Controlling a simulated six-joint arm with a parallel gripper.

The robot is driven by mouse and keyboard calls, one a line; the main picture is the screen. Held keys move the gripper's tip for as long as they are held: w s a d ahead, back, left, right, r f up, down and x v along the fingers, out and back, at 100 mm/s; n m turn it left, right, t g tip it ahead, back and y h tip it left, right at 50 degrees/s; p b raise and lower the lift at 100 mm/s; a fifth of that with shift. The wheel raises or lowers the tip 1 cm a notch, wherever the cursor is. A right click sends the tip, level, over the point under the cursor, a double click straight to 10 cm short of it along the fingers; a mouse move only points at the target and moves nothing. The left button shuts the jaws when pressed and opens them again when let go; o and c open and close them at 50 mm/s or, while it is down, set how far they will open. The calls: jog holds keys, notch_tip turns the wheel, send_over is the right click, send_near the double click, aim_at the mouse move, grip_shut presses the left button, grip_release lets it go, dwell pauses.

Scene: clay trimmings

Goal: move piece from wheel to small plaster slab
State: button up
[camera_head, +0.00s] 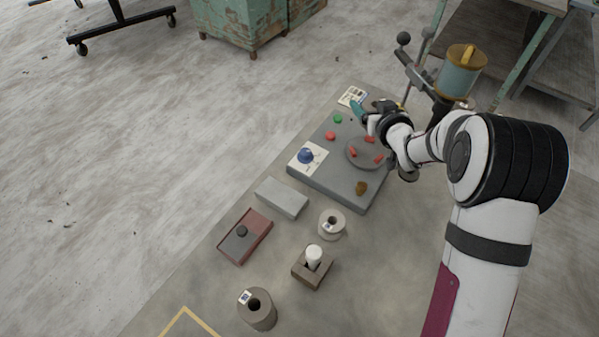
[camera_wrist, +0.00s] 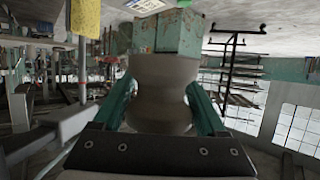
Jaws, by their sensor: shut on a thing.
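My gripper (camera_head: 359,112) is at the far end of the grey board, beyond the wheel. In the wrist view its teal fingers (camera_wrist: 163,92) are shut on a grey-brown, waisted piece (camera_wrist: 160,75). That piece is hard to make out in the head view. The wheel (camera_head: 352,163) is a dark round disc on the board, with red pieces (camera_head: 369,139) on it. A pale grey rectangular slab (camera_head: 281,197) lies in front of the board. A white square slab (camera_head: 298,167) with a blue knob-like thing (camera_head: 306,156) lies on the board's left. I cannot tell which is the small plaster slab.
Green (camera_head: 337,118) and red (camera_head: 330,135) lumps and a brown lump (camera_head: 361,188) sit on the board (camera_head: 325,186). A reddish tray (camera_head: 254,247), a wooden block (camera_head: 309,273) and two round holders (camera_head: 331,228) stand nearer. A teal canister (camera_head: 459,78) stands behind my arm.

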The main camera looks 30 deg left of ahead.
jog(key=s+a+f+n+g+y, duration=0.2)
jog(key=s+n+g+y, duration=0.2)
jog(key=s+n+g, duration=1.2)
jog(key=m+t, duration=0.3)
send_over(271, 191)
notch_tip(271, 191, down, 7)
jog(key=shift+d+f, duration=0.1)
notch_tip(271, 191, down, 4)
jog(key=shift+f, duration=0.15)
jog(key=o, duration=1.6)
